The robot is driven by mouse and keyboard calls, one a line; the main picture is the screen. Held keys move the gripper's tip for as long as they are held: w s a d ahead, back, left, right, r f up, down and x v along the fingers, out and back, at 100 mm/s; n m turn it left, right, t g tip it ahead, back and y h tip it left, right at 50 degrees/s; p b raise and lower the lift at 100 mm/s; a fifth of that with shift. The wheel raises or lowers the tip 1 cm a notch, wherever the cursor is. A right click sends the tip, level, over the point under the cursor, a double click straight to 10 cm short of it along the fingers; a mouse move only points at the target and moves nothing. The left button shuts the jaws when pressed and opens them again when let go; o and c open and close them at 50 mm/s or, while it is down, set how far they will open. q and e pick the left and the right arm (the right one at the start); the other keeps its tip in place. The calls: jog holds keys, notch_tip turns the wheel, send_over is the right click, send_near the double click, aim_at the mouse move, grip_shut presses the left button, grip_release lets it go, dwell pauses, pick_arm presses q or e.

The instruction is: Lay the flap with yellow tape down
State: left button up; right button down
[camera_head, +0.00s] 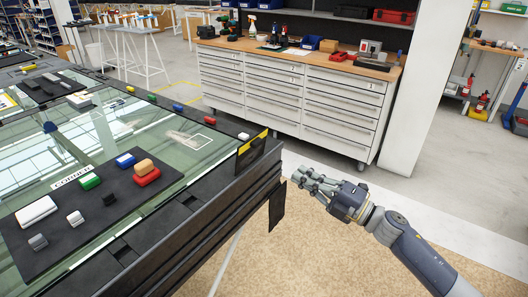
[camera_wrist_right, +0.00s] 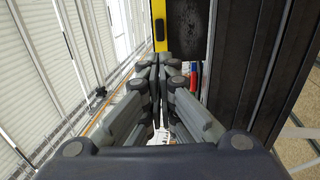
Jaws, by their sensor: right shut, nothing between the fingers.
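The flap with yellow tape (camera_head: 252,153) stands up at the right edge of the glazed frame, a dark panel with the yellow strip along its top edge. In the right wrist view the yellow tape (camera_wrist_right: 160,32) shows at the top, just beyond the fingertips. My right gripper (camera_head: 300,178) is to the right of the flap, beside the frame, with a visible gap between them in the head view. Its fingers (camera_wrist_right: 160,62) are shut together with nothing between them. My left gripper is not in view.
A second dark flap (camera_head: 277,206) hangs down the frame's side, near my right gripper. Colored blocks lie on a black mat (camera_head: 75,240) on the glass. A drawer cabinet (camera_head: 290,95) stands behind. The floor right of the frame is clear.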

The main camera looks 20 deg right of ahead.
aim_at(256, 147)
jog(key=p+x, duration=0.3)
jog(key=x, duration=0.9)
jog(key=shift+w+d+f+p, duration=0.1)
jog(key=shift+w+p, duration=0.1)
jog(key=shift+p, duration=0.1)
jog(key=shift+w+a, duration=0.25)
jog(key=shift+w, duration=0.1)
jog(key=shift+d, duration=0.1)
